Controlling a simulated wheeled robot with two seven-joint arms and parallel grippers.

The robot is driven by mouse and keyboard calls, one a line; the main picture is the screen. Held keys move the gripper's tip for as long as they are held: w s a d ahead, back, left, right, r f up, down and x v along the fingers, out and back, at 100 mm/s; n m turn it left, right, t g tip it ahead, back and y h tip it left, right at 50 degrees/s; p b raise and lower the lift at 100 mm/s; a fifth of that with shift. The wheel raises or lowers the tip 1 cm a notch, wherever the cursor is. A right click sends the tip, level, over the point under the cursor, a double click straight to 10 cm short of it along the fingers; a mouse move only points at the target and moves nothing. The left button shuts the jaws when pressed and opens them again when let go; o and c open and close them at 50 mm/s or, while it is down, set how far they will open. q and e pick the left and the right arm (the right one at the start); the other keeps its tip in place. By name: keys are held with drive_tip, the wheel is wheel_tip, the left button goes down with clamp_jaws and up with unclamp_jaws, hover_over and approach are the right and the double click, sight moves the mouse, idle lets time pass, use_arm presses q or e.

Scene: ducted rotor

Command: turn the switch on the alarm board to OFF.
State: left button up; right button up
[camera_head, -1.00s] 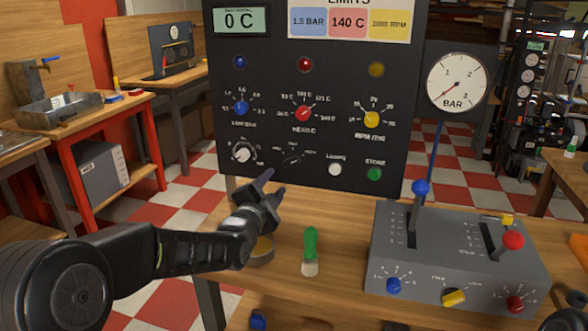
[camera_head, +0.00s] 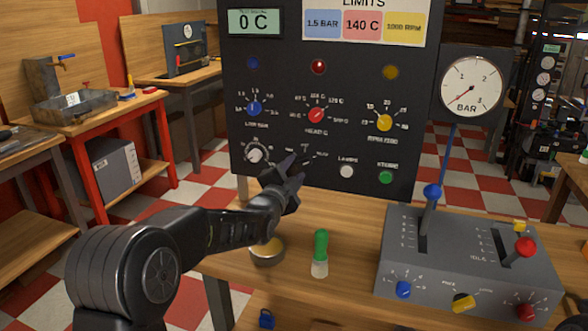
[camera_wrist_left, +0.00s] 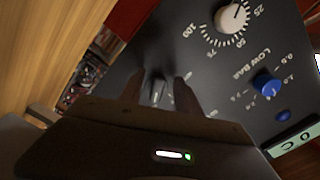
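The alarm board (camera_head: 345,230) seems not to be separate from the dark upright panel (camera_head: 240,110) that carries the dials. A small dark switch sits low on that panel, right of a white knob (camera_head: 254,156). In the head view my left gripper (camera_head: 292,165) is in front of it and largely hides it. In the left wrist view the switch (camera_wrist_left: 157,92) shows between the two fingers of my left gripper (camera_wrist_left: 158,85), with gaps visible on both sides. The gripper is open. Which mark the switch points to cannot be read. My right gripper is not in view.
A grey lever box (camera_head: 470,250) stands on the bench at the right, below a pressure gauge (camera_head: 470,85). Lamp and green buttons sit right of the switch.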

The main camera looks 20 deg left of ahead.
use_arm(q)
drive_tip(key=shift+w, duration=0.4)
drive_tip(key=shift+c, duration=0.4)
clamp_jaws()
